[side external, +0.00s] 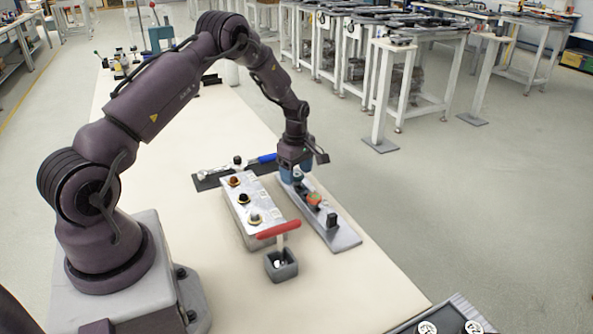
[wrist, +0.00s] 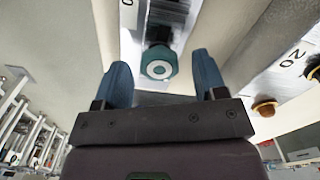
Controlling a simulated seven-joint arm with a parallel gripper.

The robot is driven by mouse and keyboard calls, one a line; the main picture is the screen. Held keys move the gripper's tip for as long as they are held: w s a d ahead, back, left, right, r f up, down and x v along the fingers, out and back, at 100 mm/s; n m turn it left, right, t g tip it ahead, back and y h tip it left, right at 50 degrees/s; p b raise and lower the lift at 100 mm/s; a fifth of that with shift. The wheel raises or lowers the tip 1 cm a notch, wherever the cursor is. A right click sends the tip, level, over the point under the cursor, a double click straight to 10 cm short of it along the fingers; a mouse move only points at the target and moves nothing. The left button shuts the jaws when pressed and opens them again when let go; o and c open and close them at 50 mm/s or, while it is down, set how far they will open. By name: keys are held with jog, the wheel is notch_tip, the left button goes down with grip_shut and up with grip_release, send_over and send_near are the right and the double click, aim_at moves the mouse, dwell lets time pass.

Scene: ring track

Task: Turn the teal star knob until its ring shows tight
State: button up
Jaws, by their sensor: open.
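The teal star knob (wrist: 159,63) shows in the wrist view with a pale ring on its face, mounted on a light panel (wrist: 132,45). I cannot read from the ring whether it is tight. My gripper (wrist: 162,70) has its two blue fingers spread, one on each side of the knob in the picture. I cannot tell whether they touch it. In the side view my gripper (side external: 294,172) is low over the far end of a long grey plate (side external: 346,237), and the fingers hide most of what is there.
A red and green part (side external: 314,199) and a black block (side external: 332,221) stand on the plate. Left of it is a silver box (side external: 233,207) with three knobs. A red T-handle (side external: 278,229) rises from a grey block (side external: 281,266). A blue-handled tool (side external: 265,158) lies behind.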

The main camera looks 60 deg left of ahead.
jog(key=c, duration=0.9)
jog(key=shift+c, duration=0.2)
